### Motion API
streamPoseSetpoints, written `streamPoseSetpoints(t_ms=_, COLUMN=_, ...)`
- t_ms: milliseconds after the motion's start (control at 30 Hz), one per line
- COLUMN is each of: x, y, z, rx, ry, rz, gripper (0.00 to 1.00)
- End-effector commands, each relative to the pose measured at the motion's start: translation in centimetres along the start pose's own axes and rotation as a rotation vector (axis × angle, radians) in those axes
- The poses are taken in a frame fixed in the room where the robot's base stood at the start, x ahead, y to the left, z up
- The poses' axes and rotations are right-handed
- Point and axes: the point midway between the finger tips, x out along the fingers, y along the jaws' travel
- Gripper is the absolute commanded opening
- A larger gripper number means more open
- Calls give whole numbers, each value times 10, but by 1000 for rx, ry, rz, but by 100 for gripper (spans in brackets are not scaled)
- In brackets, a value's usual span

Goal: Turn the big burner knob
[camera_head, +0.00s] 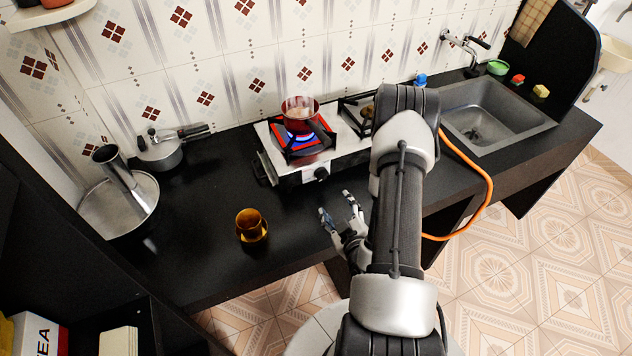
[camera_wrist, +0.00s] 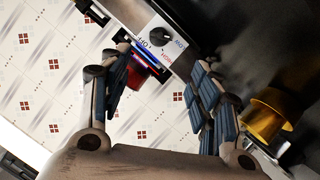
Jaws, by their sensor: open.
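The stove (camera_head: 292,178) is a silver and black cooktop on the dark counter. A black round knob (camera_head: 321,173) sits on its front panel. In the wrist view, the knob (camera_wrist: 160,37) shows on a pale panel with printed lettering around it. My gripper (camera_head: 335,203) is open and empty, in front of the panel and apart from the knob. In the wrist view, my gripper (camera_wrist: 160,62) has its fingers spread, with the knob beyond and between their tips. A red pot (camera_head: 301,117) stands on the left burner, where a blue flame glows. My arm hides part of the stove's right side.
An amber cup (camera_head: 251,226) stands on the counter to the left. A sink (camera_head: 487,112) is at the right. The counter between cup and stove is clear.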

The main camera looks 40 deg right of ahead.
Motion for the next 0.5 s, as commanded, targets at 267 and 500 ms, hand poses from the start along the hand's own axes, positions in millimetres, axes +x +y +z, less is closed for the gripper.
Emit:
streamPoseSetpoints(t_ms=267, x=26, y=-2, z=2, rx=-5, ry=8, rz=2, gripper=57)
streamPoseSetpoints(t_ms=500, x=45, y=-2, z=3, rx=-3, ry=6, rz=0, gripper=57)
